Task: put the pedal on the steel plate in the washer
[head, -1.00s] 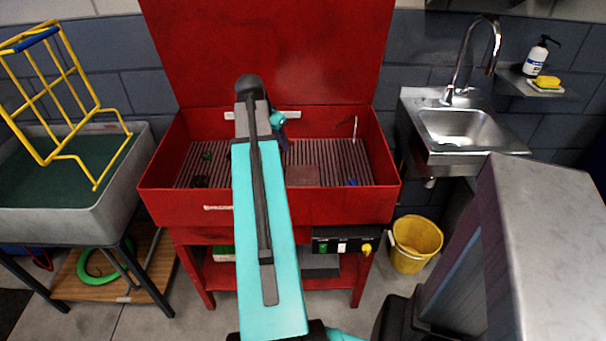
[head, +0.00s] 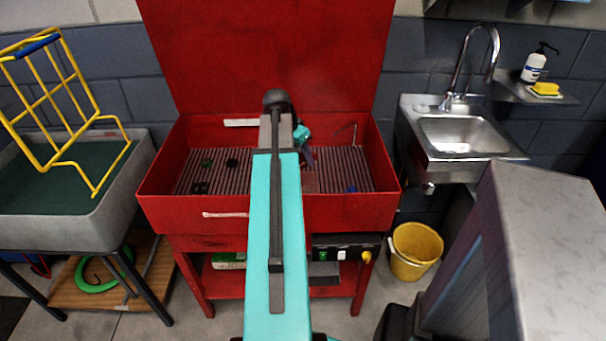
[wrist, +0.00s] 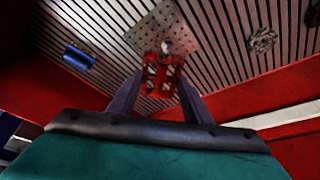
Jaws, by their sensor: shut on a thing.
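The red pedal (wrist: 162,72) is between the two fingers of my gripper (wrist: 160,84) in the wrist view. The gripper is shut on it. The perforated steel plate (wrist: 158,28) lies on the slatted floor of the red washer (head: 222,206). In the wrist view the pedal overlaps the plate's near edge; its height above the plate is unclear. In the head view my gripper (head: 308,156) is inside the washer, and the plate (head: 311,184) shows partly beside my arm. The pedal cannot be made out there.
A blue part (wrist: 78,58) and a round metal part (wrist: 263,40) lie on the slats to either side of the plate. Dark small parts (head: 232,162) lie at the washer's left. The washer's red walls stand around. A sink (head: 462,135) is at the right.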

